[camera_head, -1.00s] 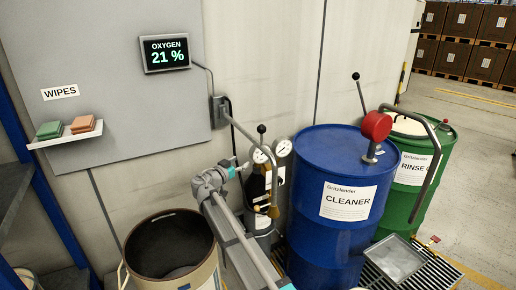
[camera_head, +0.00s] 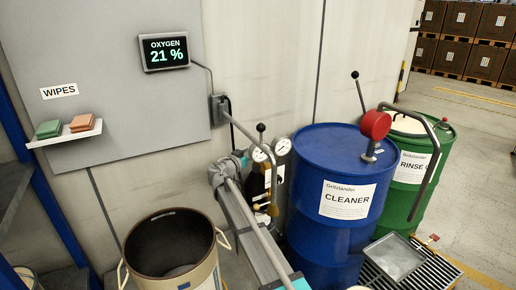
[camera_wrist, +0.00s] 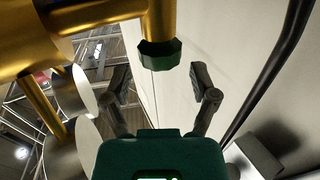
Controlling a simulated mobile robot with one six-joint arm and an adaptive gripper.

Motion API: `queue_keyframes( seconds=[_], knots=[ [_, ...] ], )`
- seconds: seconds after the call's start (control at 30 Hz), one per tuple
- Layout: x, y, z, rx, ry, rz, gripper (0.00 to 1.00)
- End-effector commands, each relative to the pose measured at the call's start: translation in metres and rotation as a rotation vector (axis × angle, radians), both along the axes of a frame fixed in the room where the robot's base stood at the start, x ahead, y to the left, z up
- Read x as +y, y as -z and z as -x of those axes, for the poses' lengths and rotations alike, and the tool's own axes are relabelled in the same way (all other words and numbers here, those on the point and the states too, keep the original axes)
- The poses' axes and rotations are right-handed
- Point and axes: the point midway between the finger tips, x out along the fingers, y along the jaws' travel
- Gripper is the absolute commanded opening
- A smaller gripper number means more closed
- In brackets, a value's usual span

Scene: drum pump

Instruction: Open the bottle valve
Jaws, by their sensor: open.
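The bottle valve shows in the wrist view as a brass body (camera_wrist: 95,15) with a dark green knob (camera_wrist: 159,56) at its lower end. My gripper (camera_wrist: 160,82) is open; its two dark fingers stand apart, one to each side below the knob. The knob lies near the fingertips, and I see no contact. In the head view the dark gas bottle (camera_head: 256,185) stands against the wall left of the blue drum, with round gauges (camera_head: 283,146) at its top. My arm covers part of it, and my gripper cannot be made out there.
The blue CLEANER drum (camera_head: 330,165) with a red-headed pump (camera_head: 376,125) stands right of the bottle, the green RINSE drum (camera_head: 421,165) behind it. An open bin (camera_head: 205,272) stands at front left. In the wrist view, a dark hose (camera_wrist: 275,65) runs along the right.

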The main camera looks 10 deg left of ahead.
Motion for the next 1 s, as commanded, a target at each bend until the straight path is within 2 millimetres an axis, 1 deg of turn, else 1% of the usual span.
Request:
queue_keyframes(
  seconds=[0.03, 0.1, 0.3, 0.4, 0.6, 0.87, 0.93, 1.0],
  knots=[
    [-0.004, 0.000, -0.009, 0.000, 0.002, 0.000, 0.76],
    [-0.009, 0.000, -0.018, 0.000, 0.002, 0.000, 0.76],
    [-0.022, 0.000, -0.039, 0.000, 0.001, 0.000, 0.76],
    [-0.026, 0.000, -0.046, 0.000, 0.000, 0.000, 0.76],
    [-0.029, 0.000, -0.051, 0.000, -0.001, 0.000, 0.76],
    [-0.029, 0.000, -0.051, 0.000, -0.002, 0.000, 0.76],
    [-0.029, 0.000, -0.051, 0.000, -0.002, 0.000, 0.66],
    [-0.029, 0.000, -0.051, 0.000, -0.002, 0.000, 0.53]
  ],
)
